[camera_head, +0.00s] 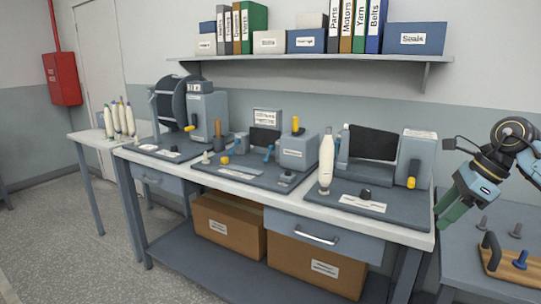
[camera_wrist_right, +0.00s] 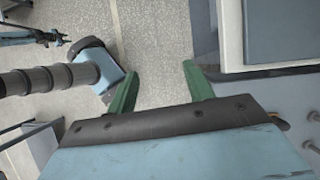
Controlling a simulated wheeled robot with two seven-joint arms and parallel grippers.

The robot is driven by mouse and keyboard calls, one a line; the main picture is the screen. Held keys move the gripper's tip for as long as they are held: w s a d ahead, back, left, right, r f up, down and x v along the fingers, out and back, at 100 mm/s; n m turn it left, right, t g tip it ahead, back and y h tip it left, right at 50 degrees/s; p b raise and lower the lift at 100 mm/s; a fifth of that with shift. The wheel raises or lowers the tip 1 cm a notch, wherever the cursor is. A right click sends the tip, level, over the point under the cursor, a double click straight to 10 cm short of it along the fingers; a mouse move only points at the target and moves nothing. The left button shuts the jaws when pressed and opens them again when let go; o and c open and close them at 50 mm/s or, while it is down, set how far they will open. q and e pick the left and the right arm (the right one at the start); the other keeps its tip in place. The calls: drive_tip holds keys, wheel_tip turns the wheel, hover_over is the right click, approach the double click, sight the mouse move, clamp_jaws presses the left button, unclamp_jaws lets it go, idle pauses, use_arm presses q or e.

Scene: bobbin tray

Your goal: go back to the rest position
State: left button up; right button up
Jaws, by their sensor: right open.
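My right gripper (camera_head: 446,210) hangs in the air at the right, near the right end of the workbench (camera_head: 395,232), with its green fingers pointing down and left. In the right wrist view its two green fingers (camera_wrist_right: 160,82) stand apart with nothing between them, only grey floor behind. A white bobbin (camera_head: 326,160) stands upright on the right-hand machine plate of the bench, apart from the gripper. Several more white bobbins (camera_head: 118,120) stand on the small table at the far left. My left gripper does not show in the head view.
Machines (camera_head: 207,115) and a grey box unit (camera_head: 416,158) stand along the bench. A lower grey table (camera_head: 470,255) with pegs and a wooden piece (camera_head: 502,262) is at the right. A shelf (camera_head: 320,57) with binders hangs above. The floor at left is clear.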

drive_tip(key=w+a+f+m+t+y, duration=0.2)
drive_tip(key=w+a+f+m+y, duration=0.25)
drive_tip(key=f, duration=0.45)
drive_tip(key=w+a+f+m+t+y, duration=0.2)
drive_tip(key=a+f+m+y, duration=0.1)
drive_tip(key=a+f+m, duration=0.45)
drive_tip(key=s+d+f+m+t+h, duration=0.25)
drive_tip(key=f+m, duration=0.55)
drive_tip(key=f, duration=0.4)
drive_tip(key=s+d+f+m+t+h, duration=0.1)
drive_tip(key=s+f+m+t+h, duration=0.25)
drive_tip(key=f+m, duration=0.65)
drive_tip(key=s+d+f+m+g+h, duration=0.2)
drive_tip(key=s+f+m+h, duration=0.15)
drive_tip(key=s+f, duration=0.6)
drive_tip(key=s+d+f+m+g+h, duration=0.15)
drive_tip(key=s+f+m, duration=0.25)
drive_tip(key=s+f, duration=0.55)
drive_tip(key=s+f+m+g, duration=0.2)
drive_tip(key=s+f, duration=0.1)
drive_tip(key=s, duration=0.7)
drive_tip(key=s+a+f+m+g+h, duration=0.1)
drive_tip(key=s+f+m+g, duration=0.2)
drive_tip(key=s, duration=0.7)
drive_tip(key=s+f+m+g+h, duration=0.1)
drive_tip(key=s+f, duration=0.4)
drive_tip(key=s, duration=0.6)
drive_tip(key=shift+a+m+g, duration=0.35)
drive_tip(key=shift+m+g, duration=0.5)
drive_tip(key=shift+m, duration=0.2)
